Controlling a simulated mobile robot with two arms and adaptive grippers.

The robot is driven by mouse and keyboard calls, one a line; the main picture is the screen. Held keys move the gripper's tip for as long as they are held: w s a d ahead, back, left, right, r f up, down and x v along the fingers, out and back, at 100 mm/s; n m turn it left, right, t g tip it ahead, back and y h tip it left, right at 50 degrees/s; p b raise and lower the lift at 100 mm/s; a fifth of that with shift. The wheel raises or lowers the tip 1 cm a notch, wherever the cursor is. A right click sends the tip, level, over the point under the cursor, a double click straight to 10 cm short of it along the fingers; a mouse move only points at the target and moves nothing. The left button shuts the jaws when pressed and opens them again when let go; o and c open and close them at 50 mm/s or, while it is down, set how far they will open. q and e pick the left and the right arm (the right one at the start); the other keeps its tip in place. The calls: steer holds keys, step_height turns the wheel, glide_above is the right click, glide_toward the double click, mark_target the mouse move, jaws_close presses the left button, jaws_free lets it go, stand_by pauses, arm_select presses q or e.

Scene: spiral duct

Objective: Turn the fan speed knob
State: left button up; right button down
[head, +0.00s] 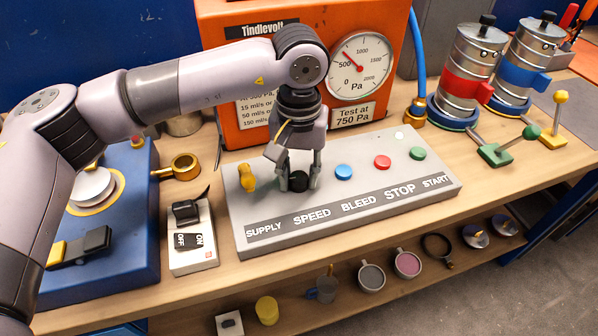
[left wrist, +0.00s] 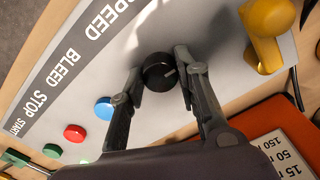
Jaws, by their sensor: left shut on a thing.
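The fan speed knob (head: 298,181) is small, round and black, above the word SPEED on the grey control panel (head: 400,185). The fingers also show in the left wrist view (left wrist: 158,84). The knob is partly hidden by the fingers in the head view. My right gripper is not in view.
A yellow supply handle (head: 247,177) stands close left of the knob. Blue (head: 343,172), red (head: 382,161) and green (head: 417,153) buttons lie to the right. Behind is an orange tester with a pressure gauge (head: 360,66). An ON/OFF switch box (head: 193,240) stands left of the panel.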

mark_target(299, 177)
arm_select(q)
steer(key=o, duration=1.2)
steer(key=shift+r, duration=0.15)
step_height(299, 177, up, 12)
steer(key=shift+f, duration=0.1)
